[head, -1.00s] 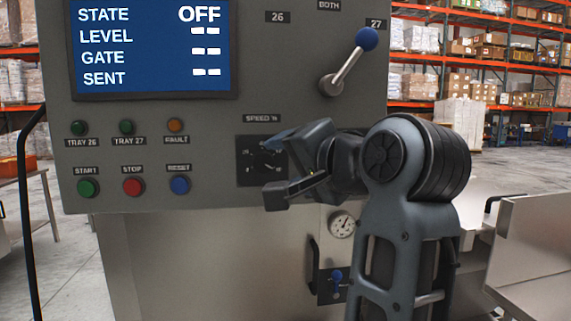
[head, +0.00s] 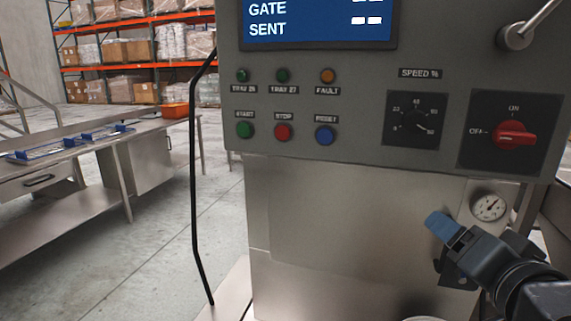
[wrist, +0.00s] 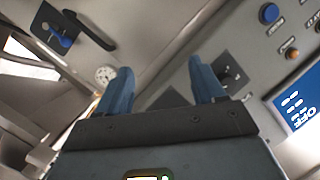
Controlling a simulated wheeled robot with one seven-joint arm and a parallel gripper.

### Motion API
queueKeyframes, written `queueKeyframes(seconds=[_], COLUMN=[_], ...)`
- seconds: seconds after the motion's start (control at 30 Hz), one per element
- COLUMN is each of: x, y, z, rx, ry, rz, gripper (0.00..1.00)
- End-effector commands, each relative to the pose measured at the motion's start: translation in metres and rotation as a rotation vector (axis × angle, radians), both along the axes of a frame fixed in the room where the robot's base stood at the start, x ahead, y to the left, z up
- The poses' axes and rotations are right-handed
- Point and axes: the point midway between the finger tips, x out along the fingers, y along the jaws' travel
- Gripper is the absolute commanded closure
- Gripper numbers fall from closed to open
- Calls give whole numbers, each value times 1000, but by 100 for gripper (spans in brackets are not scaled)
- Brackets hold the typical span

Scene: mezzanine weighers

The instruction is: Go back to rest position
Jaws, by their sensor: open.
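My gripper (head: 448,252) is at the lower right of the head view, in front of the steel cabinet below the grey control panel (head: 345,165). In the wrist view its two blue fingers (wrist: 162,82) stand apart with nothing between them. It holds nothing and appears clear of the panel. The speed dial (head: 416,120) and the red OFF/ON rotary switch (head: 514,134) are above it. The switch handle lies roughly level, pointing toward OFF. The display (head: 318,20) is cut off at the top, showing GATE and SENT with dashes.
A round gauge (head: 489,207) is just beyond the gripper. A black bent rod (head: 194,190) stands left of the cabinet. A steel table (head: 60,185) with blue-framed trays (head: 72,143) is at the left. Open floor (head: 165,270) lies between table and cabinet.

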Motion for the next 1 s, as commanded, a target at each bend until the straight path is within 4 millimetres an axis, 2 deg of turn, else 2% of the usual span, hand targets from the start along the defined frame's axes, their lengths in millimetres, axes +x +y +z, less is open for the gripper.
queueKeyframes(seconds=[0.03,0.2,0.37,0.5,0.8,1.0], x=[-11,-47,-88,-129,-227,-295], y=[-2,-5,-6,-4,4,14], z=[-19,-66,-104,-132,-170,-177], rx=[-39,-164,-270,-349,-489,-560], ry=[14,27,38,47,69,83], rz=[5,32,63,93,152,181], gripper=[32,32,32,32,32,32])
